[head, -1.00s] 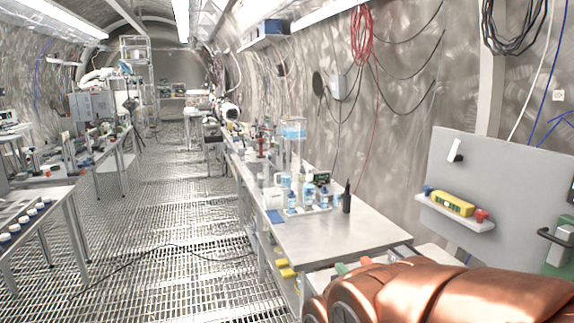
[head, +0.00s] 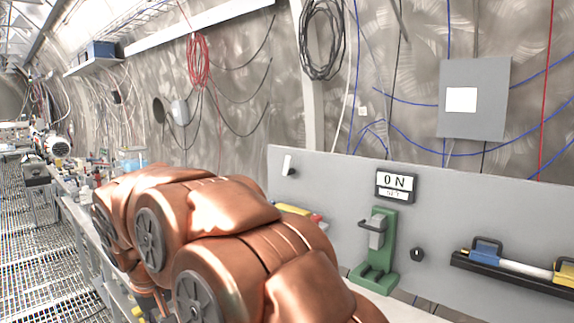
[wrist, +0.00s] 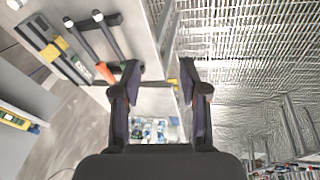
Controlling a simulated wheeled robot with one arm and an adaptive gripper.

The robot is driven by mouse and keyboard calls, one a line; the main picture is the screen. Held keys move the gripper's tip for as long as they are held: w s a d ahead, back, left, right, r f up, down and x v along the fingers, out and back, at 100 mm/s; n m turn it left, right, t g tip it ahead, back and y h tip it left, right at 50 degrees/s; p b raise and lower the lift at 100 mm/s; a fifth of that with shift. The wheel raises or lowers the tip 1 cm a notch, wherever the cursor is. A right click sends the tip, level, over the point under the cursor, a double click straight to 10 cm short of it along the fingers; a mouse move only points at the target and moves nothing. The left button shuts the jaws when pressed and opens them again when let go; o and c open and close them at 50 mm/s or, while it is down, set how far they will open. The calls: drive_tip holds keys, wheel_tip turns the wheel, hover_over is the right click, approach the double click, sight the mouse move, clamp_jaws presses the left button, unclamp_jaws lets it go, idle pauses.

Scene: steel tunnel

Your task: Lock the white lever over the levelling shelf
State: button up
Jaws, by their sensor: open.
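The white lever (head: 287,165) is small and stands nearly upright, slightly tilted, on a dark pivot at the upper left of the grey panel (head: 340,170). Below it, the levelling shelf with a yellow spirit level (head: 292,209) is mostly hidden behind my copper arm in the head view. The yellow level also shows in the wrist view (wrist: 14,119), at the left edge. I cannot make out the lever in the wrist view. My gripper (wrist: 159,80) is open and empty, pointing down over a workbench edge and the floor grating, away from the lever. The head view does not show my gripper.
A bench with bottles (wrist: 150,130) lies below my gripper.

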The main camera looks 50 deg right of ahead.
drive_tip(key=w+d+r+m+t+h, duration=0.1)
drive_tip(key=w+d+r+m+h, duration=0.2)
drive_tip(key=w+d+r, duration=0.6)
drive_tip(key=w+d+r+m+t+h, duration=0.2)
drive_tip(key=w+d+m+h, duration=0.15)
drive_tip(key=w+d, duration=1)
drive_tip(key=m+g+h, duration=0.7)
drive_tip(key=m+h, duration=0.2)
drive_tip(key=m, duration=0.4)
approach(286, 163)
drive_tip(key=d, duration=0.3)
drive_tip(key=shift+y, duration=0.25)
drive_tip(key=d, duration=0.2)
drive_tip(key=d+p, duration=0.1)
drive_tip(key=d, duration=0.1)
drive_tip(key=s+d+r+p, duration=0.1)
drive_tip(key=d, duration=0.1)
drive_tip(key=shift+s+d, duration=0.1)
drive_tip(key=shift+s, duration=0.05)
drive_tip(key=shift+d+f+t+p, duration=0.3)
drive_tip(key=shift+d+t, duration=0.1)
drive_tip(key=shift+d, duration=0.2)
clamp_jaws()
